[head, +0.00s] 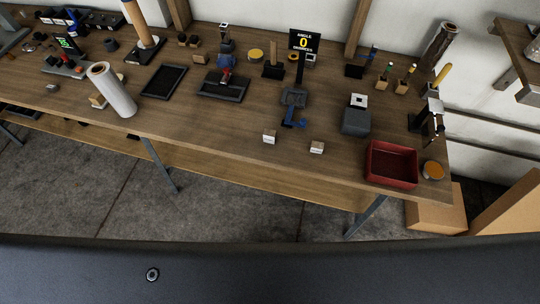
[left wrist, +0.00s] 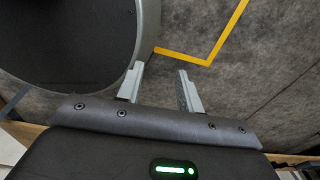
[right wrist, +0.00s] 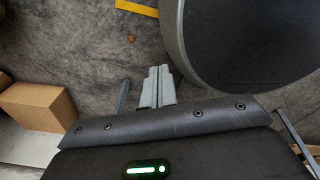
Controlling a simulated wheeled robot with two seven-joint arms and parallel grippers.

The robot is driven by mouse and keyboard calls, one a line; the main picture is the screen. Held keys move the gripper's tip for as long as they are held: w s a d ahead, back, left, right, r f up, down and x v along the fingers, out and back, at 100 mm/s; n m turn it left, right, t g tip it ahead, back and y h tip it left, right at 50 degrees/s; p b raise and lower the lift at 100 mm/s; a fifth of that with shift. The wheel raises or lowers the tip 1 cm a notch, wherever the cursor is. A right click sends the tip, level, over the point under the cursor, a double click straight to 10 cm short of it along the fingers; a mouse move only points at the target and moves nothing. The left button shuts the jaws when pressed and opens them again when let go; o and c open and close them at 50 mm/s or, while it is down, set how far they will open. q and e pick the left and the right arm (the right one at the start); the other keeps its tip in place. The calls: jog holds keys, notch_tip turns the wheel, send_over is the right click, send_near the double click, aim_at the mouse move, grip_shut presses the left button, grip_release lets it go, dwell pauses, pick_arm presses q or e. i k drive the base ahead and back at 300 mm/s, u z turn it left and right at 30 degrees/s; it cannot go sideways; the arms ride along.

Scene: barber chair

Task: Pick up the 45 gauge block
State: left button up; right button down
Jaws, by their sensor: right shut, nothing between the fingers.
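Two small pale blocks stand near the front edge of the workbench in the head view. One block (head: 269,136) is at the left and the other block (head: 317,147) is a little to its right. Their markings are too small to read, so I cannot tell which is the 45 gauge block. My left gripper (left wrist: 159,80) is open and empty above the floor in the left wrist view. My right gripper (right wrist: 159,72) is shut and empty above the floor in the right wrist view. Neither gripper shows in the head view.
The wooden workbench (head: 230,135) holds an angle display (head: 304,41) reading 0, a blue-handled device (head: 293,110), a dark grey box (head: 356,120), a red tray (head: 391,163) and a white roll (head: 111,90). A cardboard box (right wrist: 37,106) stands on the floor. Bench space around the blocks is clear.

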aim_at(269, 136)
jog(key=u, duration=2.6)
jog(key=k, duration=1.6)
jog(key=z, duration=2.1)
jog(key=i, duration=0.5)
